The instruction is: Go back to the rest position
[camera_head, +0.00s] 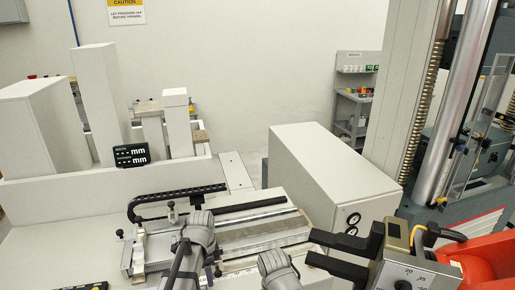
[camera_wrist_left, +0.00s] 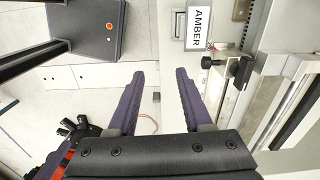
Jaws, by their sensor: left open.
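In the left wrist view the same gripper (camera_wrist_left: 154,74) is open and empty above a pale surface.
A measuring fixture (camera_head: 262,228) with a rail and black knobs lies just left of my fingers. A white cabinet (camera_head: 320,165) with gauges stands behind. A small digital display (camera_head: 131,154) is at the left. A tall testing machine (camera_head: 462,110) stands at the right. An AMBER sign (camera_wrist_left: 197,28) and a dark box (camera_wrist_left: 85,28) show in the wrist view.

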